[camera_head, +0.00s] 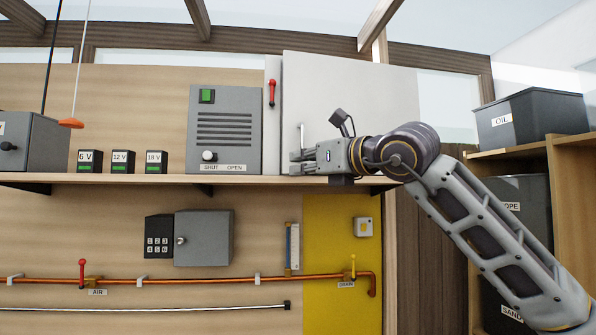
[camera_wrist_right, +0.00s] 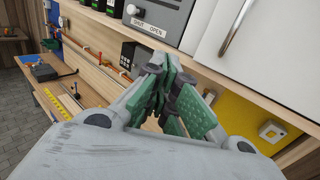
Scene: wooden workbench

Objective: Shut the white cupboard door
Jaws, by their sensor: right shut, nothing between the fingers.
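The white cupboard door (camera_head: 350,95) stands on the shelf right of centre in the head view. Its upright bar handle (camera_head: 301,132) is near its left edge. The door and its handle (camera_wrist_right: 236,27) also show at the upper right of the wrist view. How far the door stands open I cannot tell. My right gripper (camera_head: 297,163) is shut and empty, in front of the door's lower left part just above shelf height. In the wrist view its closed fingers (camera_wrist_right: 160,85) are below the door. Whether they touch it is unclear. My left gripper is not in view.
A grey control box (camera_head: 224,125) with a green button and a knob stands left of the door. A red lever (camera_head: 272,92) is between them. The shelf edge (camera_head: 240,180) runs below. Dark bins (camera_head: 530,115) stand at the right.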

